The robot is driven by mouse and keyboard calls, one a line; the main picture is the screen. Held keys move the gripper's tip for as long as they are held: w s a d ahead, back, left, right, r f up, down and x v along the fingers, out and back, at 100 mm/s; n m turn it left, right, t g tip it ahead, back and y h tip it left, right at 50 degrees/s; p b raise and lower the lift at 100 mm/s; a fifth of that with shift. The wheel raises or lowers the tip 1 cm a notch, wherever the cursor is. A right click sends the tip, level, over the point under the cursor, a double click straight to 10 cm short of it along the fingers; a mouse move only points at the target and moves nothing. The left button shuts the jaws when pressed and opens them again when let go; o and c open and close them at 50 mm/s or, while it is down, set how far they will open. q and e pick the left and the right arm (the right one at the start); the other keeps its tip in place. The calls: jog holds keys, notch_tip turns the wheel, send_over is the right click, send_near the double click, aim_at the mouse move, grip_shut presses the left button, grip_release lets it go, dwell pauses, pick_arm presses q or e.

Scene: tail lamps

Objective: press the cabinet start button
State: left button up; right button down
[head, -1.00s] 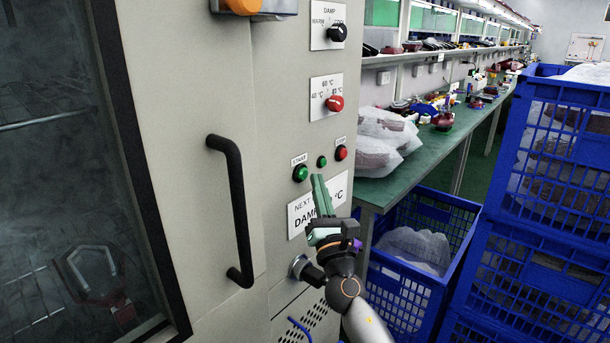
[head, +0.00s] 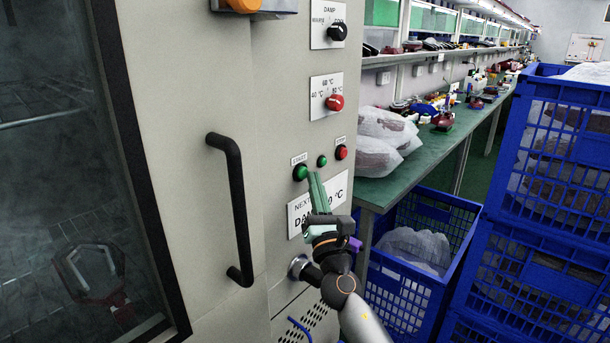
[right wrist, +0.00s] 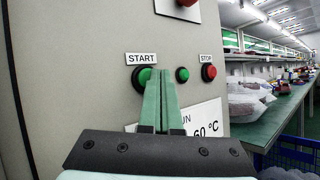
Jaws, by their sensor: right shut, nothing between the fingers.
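The green START button (head: 300,172) sits on the cabinet's beige front panel, under a START label. It also shows in the right wrist view (right wrist: 142,76), partly covered by a fingertip. My right gripper (head: 314,177) is shut and empty, with its long green fingers pointing up at the panel. In the head view its tips are just right of and slightly below the START button. In the right wrist view the tips (right wrist: 158,74) overlap the button's right side. I cannot tell whether they touch it. My left gripper is not in view.
A small green round part (head: 322,161) and the red STOP button (head: 341,153) are close to the right. The black door handle (head: 236,210) stands out at left. A green workbench (head: 405,175) and blue crates (head: 535,190) are on the right.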

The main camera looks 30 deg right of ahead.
jog(key=shift+w+a, duration=0.15)
jog(key=shift+w, duration=0.3)
dwell(0.6)
dwell(0.4)
jog(key=shift+s+d, duration=0.35)
jog(key=shift+s, duration=0.5)
jog(key=s, duration=0.1)
jog(key=s+d+p, duration=0.1)
jog(key=s, duration=0.1)
jog(key=s+d, duration=0.1)
jog(key=shift+s, duration=0.3)
dwell(0.4)
